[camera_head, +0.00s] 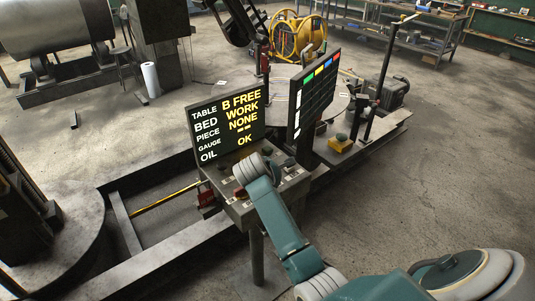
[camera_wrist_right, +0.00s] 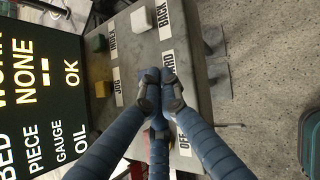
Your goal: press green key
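A green key (camera_wrist_right: 97,43) sits on the grey console top, beside the INDEX label, at the upper left of the right wrist view. The console (camera_head: 238,207) stands in the middle of the head view, where my arm covers part of its top. My right gripper (camera_wrist_right: 162,84) has its blue fingers brought together, with no object visible between the tips. The tips are over the console top, right of and below the green key in that view, apart from it and partly covering a label. The left gripper is not in view.
A lit status screen (camera_head: 228,122) stands behind the console. A yellow box (camera_head: 341,144) with a green button is farther right. Open concrete floor lies right.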

